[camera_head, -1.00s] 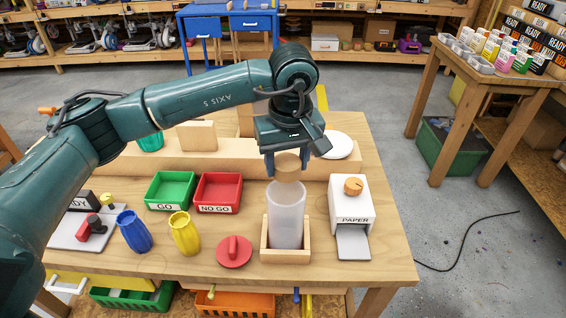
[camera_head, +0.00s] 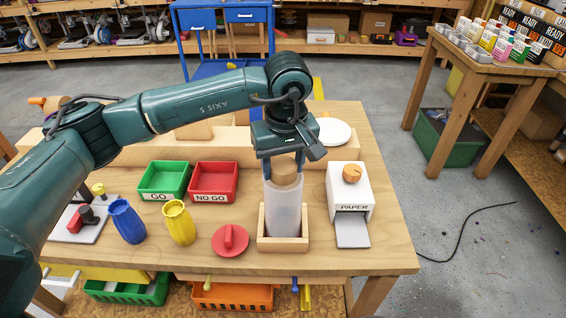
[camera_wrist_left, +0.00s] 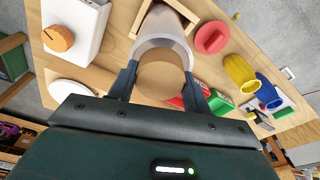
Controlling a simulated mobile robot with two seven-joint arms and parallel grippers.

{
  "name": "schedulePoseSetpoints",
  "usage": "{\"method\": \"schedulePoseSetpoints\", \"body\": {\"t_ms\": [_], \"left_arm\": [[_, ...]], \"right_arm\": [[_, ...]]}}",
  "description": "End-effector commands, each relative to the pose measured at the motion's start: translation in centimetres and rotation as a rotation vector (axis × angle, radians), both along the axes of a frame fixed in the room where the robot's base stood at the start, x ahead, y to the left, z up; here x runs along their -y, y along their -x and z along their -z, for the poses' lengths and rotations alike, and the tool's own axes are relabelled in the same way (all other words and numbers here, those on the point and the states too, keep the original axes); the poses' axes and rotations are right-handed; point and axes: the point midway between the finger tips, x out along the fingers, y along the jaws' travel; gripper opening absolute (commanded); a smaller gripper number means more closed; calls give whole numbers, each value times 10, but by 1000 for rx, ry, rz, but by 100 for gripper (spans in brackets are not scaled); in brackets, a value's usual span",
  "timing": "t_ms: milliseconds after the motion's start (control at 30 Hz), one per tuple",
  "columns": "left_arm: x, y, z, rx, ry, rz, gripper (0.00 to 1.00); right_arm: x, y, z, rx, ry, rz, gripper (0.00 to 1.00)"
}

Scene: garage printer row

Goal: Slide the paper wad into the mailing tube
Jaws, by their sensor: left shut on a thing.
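The paper wad (camera_head: 286,170) is a tan, rounded plug. My left gripper (camera_head: 284,174) is shut on it, with a finger on either side. The mailing tube (camera_head: 284,210) is pale and translucent and stands in a wooden holder (camera_head: 262,243), leaning slightly in the picture. The wad's lower end is at the tube's open top; how far it sits inside is hard to tell. The left wrist view shows the wad (camera_wrist_left: 161,75) between the fingers, overlapping the mouth of the tube (camera_wrist_left: 163,28). My right gripper is not in view.
A red disc with a handle (camera_head: 230,241) lies left of the holder. A white PAPER box (camera_head: 348,183) stands to its right. Green GO (camera_head: 163,176) and red NO GO (camera_head: 213,178) trays, with yellow (camera_head: 179,223) and blue (camera_head: 127,222) cups, are at the left.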

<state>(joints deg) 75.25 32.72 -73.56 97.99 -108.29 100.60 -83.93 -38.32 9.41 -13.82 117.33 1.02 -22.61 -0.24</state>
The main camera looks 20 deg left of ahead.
Motion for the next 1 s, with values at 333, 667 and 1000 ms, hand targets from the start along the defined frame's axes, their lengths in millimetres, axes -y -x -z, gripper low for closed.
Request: {"method": "schedulePoseSetpoints", "body": {"t_ms": [333,667,1000], "left_arm": [[0,0,0,0,0,0,64],[0,0,0,0,0,0,78],[0,0,0,0,0,0,96]], "right_arm": [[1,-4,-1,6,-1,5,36],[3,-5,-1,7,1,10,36],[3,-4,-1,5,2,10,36]]}}
